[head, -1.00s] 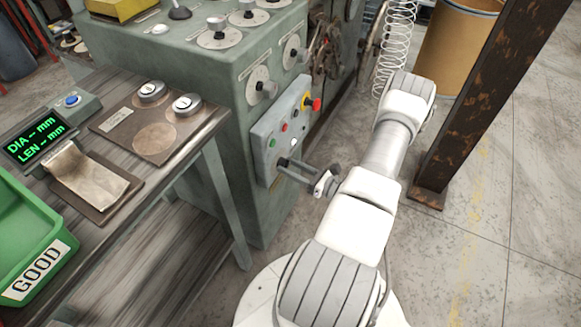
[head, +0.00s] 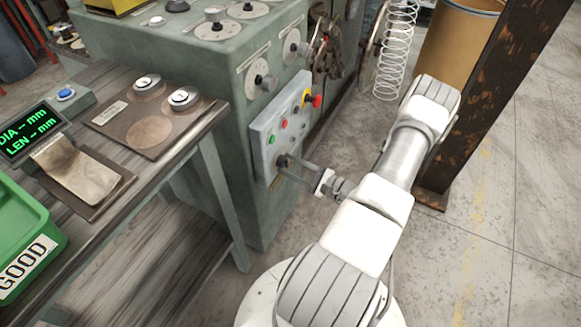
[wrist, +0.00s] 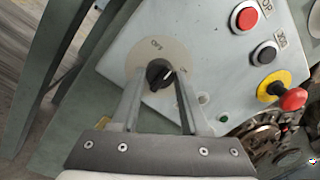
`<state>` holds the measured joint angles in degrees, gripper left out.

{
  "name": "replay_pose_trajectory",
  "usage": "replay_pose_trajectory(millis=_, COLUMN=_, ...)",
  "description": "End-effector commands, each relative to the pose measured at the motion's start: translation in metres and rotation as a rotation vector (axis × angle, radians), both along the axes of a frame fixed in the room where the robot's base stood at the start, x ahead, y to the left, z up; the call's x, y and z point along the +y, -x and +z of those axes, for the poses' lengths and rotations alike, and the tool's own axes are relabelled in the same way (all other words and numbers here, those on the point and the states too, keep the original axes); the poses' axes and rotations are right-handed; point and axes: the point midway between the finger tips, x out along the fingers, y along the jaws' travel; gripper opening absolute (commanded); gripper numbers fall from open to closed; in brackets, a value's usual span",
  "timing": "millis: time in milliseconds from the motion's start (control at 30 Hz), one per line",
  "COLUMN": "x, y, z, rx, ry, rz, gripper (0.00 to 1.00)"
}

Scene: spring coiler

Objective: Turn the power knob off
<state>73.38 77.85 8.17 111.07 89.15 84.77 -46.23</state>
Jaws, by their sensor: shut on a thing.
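The power knob (wrist: 158,74) is small and black, on a pale round plate marked OFF at the top and ON at the lower right in the wrist view. A light mark shows on its right side; its exact setting is hard to tell. My gripper (wrist: 160,78) has a finger on each side of the knob and is shut on it. In the head view my gripper (head: 285,163) reaches the lower part of the grey control panel (head: 262,140), where the fingers mostly hide the knob.
Red and black push buttons and a red emergency stop (head: 315,101) on a yellow ring sit on the panel. A workbench (head: 190,145) with a green GOOD bin (head: 22,232) stands left. A rusty post (head: 490,95) stands right of my arm.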

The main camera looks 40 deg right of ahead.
Motion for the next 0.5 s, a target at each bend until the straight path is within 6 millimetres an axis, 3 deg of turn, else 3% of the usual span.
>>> replay_pose_trajectory(millis=500, x=-0.0022, y=0.0005, z=-0.003, rx=-0.175, ry=0.435, rz=-0.003, gripper=0.0)
